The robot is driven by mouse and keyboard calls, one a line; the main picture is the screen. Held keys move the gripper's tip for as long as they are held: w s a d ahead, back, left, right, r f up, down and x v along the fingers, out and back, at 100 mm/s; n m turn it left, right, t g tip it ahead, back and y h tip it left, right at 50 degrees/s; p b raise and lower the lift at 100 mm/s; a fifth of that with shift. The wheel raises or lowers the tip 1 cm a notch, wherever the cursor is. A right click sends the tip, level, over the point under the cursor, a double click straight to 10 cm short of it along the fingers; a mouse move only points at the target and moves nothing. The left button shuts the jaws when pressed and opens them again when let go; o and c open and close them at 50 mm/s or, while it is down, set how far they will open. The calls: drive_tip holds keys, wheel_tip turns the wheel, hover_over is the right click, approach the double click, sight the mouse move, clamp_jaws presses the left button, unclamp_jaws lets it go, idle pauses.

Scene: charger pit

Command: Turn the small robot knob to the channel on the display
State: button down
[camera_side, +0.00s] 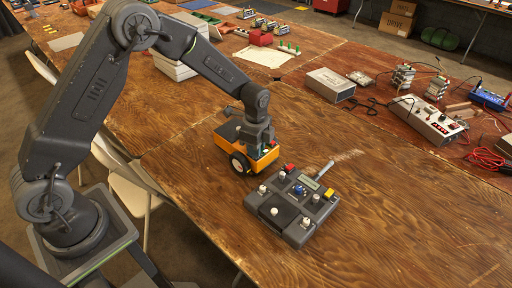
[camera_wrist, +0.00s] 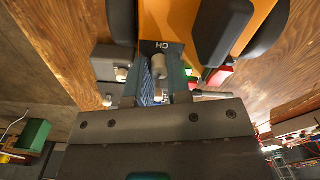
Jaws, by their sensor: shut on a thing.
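The small robot (camera_side: 229,132) is an orange box with a dark top and dark wheels, standing on the wooden table. It also shows in the wrist view (camera_wrist: 161,20), beside a dark panel marked "CH" (camera_wrist: 163,45). The grey cylindrical knob (camera_wrist: 159,66) is by that panel. My gripper (camera_wrist: 160,75) is shut on the knob, one finger on each side. In the side view my gripper (camera_side: 264,143) reaches down onto the robot's right end and hides the knob. The display (camera_side: 309,182) is on the dark control box; its channel is too small to read.
The control box (camera_side: 260,217), with several sticks and knobs, stands just in front of the robot. A metal box (camera_side: 330,84), wires and instruments (camera_side: 428,120) lie further back right. The table's right front is clear.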

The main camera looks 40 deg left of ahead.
idle(0.4)
drive_tip(key=c, duration=1.1)
unclamp_jaws()
drive_tip(key=shift+o, duration=0.2)
drive_tip(key=shift+r, duration=0.1)
wheel_tip(320, 180, up, 14)
drive_tip(key=shift+f, duration=0.2)
